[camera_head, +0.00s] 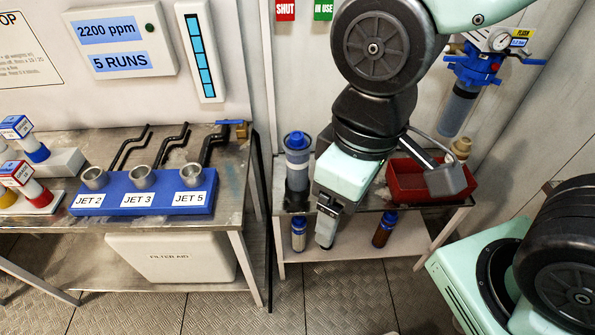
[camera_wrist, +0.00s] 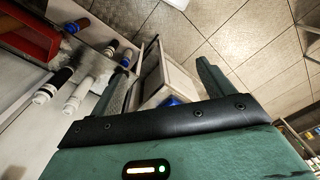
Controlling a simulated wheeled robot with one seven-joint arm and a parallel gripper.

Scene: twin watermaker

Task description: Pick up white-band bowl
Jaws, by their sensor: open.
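My gripper (camera_head: 326,228) hangs pointing down in front of the small bench in the head view. Its two fingers stand apart in the wrist view (camera_wrist: 165,85), with nothing clearly held between them. Two blue-capped bowls are on the bench's lower shelf: a greyish one (camera_head: 299,235) left of my gripper and a brown one (camera_head: 384,229) to its right. A taller clear cylinder with a blue cap (camera_head: 297,165) stands on the bench top. I cannot tell for sure which one has the white band. Black-and-white cylinders (camera_wrist: 55,86) show at left in the wrist view.
A red tray (camera_head: 412,180) sits on the bench top, right of my wrist. A blue filter housing (camera_head: 462,100) hangs on the wall. The left table holds a blue jet block (camera_head: 140,205) above a white bin (camera_head: 170,258). The floor in front is clear.

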